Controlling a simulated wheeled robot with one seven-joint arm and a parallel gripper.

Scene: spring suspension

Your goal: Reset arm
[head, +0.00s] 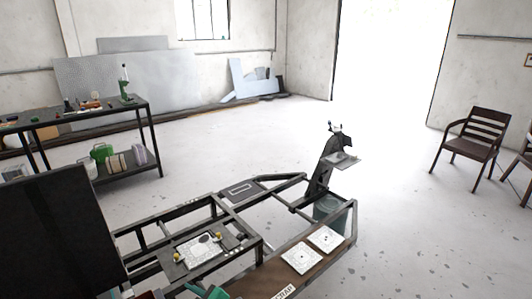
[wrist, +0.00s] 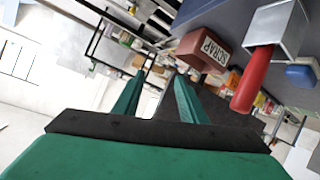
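My gripper (wrist: 158,92) shows in the wrist view with its two green fingers spread apart. It is open and there is nothing between the fingers. Behind it, a reddish box with a SCRAP label (wrist: 207,48) appears tilted in the wrist view, apart from the fingers. In the head view a small green part shows at the bottom edge; I cannot tell whether it is my gripper. The task names no other object.
A dark-framed workbench (head: 222,197) fills the lower middle of the head view, with white marked plates (head: 300,257) on it. A red cylinder (wrist: 252,80) is right of the fingers. A shelf table (head: 75,118) stands left, a chair (head: 475,140) right. The floor between is clear.

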